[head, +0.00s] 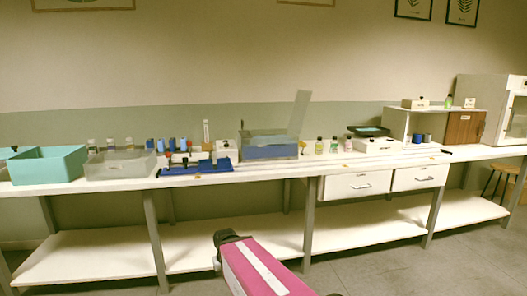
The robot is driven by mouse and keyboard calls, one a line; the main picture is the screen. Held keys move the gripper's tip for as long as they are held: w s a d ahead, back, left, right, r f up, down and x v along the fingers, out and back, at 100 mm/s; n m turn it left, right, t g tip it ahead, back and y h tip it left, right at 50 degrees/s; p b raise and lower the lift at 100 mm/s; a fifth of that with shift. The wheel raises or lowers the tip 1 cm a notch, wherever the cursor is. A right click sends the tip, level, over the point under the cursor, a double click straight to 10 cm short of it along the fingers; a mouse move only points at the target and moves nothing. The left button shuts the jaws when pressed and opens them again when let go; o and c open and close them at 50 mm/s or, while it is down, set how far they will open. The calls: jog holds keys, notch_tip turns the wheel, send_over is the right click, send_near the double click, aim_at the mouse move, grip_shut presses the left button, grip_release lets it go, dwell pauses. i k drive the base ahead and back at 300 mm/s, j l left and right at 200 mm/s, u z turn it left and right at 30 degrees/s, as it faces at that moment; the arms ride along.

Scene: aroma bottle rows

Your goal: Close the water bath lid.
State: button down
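The water bath (270,152) is a blue-grey box on the long white bench, a little right of the picture's middle. Its lid (299,114) is a pale, see-through panel that stands up steeply from the bath's right side, leaning slightly right. The lid is open, and the bath's top shows uncovered. A pink part of my arm with a white stripe rises from the bottom edge, well in front of and below the bench top. My gripper's fingers do not show in this view.
A teal bin (50,166), a grey tray (120,164) and a blue rack (197,167) stand left of the bath. Several small bottles (334,144) and a white device (378,146) stand to its right. A lower shelf (90,254) runs under the bench. Open floor lies in front.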

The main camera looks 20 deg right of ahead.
aim_at(291, 121)
jog(key=l+u, duration=0.1)
jog(key=l, duration=0.9)
jog(key=i+l+u, duration=0.15)
jog(key=l, duration=0.85)
jog(key=l+u, duration=0.1)
jog(key=l, duration=0.9)
jog(key=k+l+u, duration=0.15)
jog(key=l, duration=0.85)
jog(key=l+u, duration=0.1)
jog(key=l, duration=0.9)
jog(key=k, duration=0.05)
